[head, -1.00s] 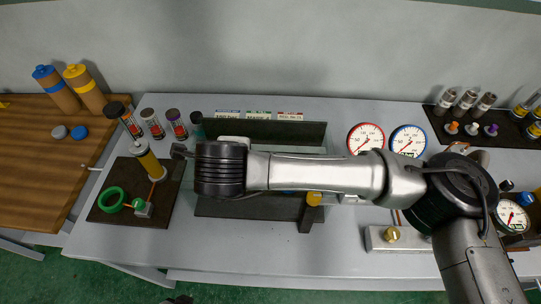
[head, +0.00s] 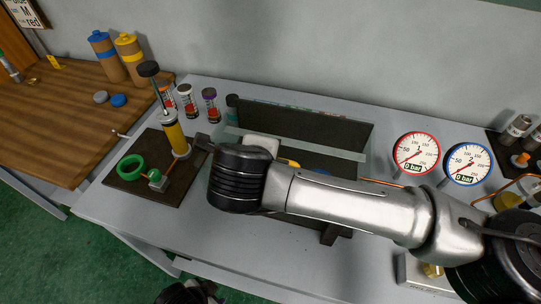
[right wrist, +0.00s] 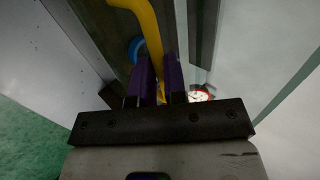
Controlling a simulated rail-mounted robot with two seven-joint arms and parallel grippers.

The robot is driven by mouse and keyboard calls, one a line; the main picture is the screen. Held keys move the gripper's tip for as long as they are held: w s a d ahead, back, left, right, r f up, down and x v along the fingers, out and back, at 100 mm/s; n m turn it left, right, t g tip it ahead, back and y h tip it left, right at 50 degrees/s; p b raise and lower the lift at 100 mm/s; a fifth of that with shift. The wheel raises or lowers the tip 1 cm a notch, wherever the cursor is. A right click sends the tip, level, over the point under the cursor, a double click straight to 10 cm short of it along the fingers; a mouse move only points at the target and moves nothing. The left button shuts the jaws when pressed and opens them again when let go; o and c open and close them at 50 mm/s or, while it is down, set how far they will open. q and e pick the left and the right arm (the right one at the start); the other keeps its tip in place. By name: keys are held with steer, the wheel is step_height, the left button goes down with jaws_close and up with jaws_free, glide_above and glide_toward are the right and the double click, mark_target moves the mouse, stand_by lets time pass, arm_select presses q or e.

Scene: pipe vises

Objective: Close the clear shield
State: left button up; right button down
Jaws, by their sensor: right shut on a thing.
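The clear shield (head: 320,148) is a see-through pane with a pale greenish edge at the dark test bay in the middle of the bench. Its exact tilt is hard to tell, and my right arm covers part of the bay. My right gripper is hidden below my wrist in the head view. In the right wrist view my right gripper (right wrist: 159,80) has its two purple fingers shut on a yellow bent bar (right wrist: 148,25), which runs up between them. Where the bar joins the shield is not visible.
A pump with a yellow cylinder (head: 175,137) and a green ring (head: 131,167) stand on a dark plate at left. A red-rimmed gauge (head: 416,152) and a blue-rimmed gauge (head: 467,163) stand at right. Several small canisters stand behind the pump. The front bench strip is clear.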

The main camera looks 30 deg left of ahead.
steer(key=shift+s+f, duration=0.3)
steer(key=shift+f, duration=0.6)
steer(key=c, duration=1.6)
jaws_free()
steer(key=o, duration=0.3)
steer(key=shift+s, duration=0.2)
steer(key=shift+o, duration=0.7)
steer(key=shift+s+r, duration=0.15)
steer(key=shift+r, duration=0.15)
steer(key=p+v, duration=0.2)
steer(key=v, duration=1.1)
steer(key=shift+w+r, duration=0.25)
steer(key=shift+r, duration=0.2)
steer(key=shift+d, duration=0.1)
